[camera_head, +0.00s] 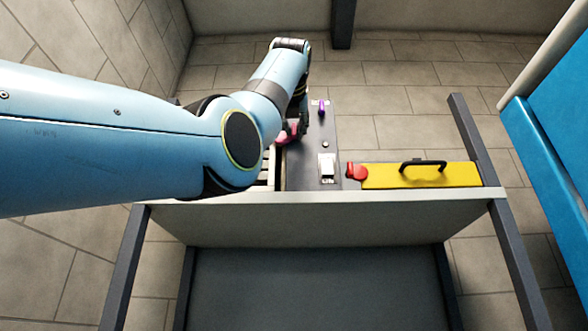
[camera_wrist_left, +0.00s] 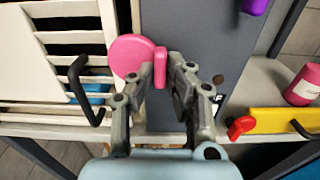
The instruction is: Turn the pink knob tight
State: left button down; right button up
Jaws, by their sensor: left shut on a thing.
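The pink knob (camera_wrist_left: 131,54) is a round disc with a small raised tab, on the edge of a grey panel (camera_wrist_left: 190,25). In the wrist view my left gripper (camera_wrist_left: 167,72) has its fingers closed about the knob's tab. In the head view the left gripper (camera_head: 298,124) reaches down over the panel, and only a bit of the pink knob (camera_head: 284,136) shows beside it. My arm hides much of the panel's left side. My right gripper is not in view.
A white slatted vent with a black handle (camera_wrist_left: 85,90) is left of the knob. A purple knob (camera_head: 323,107) and a white switch (camera_head: 326,166) are on the panel. A yellow box (camera_head: 425,178) with a black handle and a red part (camera_head: 356,171) lie to the right.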

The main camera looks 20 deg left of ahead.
pick_arm(q)
jog(key=shift+w+f, duration=0.1)
jog(key=shift+f, duration=0.1)
jog(key=c, duration=1.5)
grip_release()
jog(key=shift+o, duration=0.8)
jog(key=shift+r, duration=0.1)
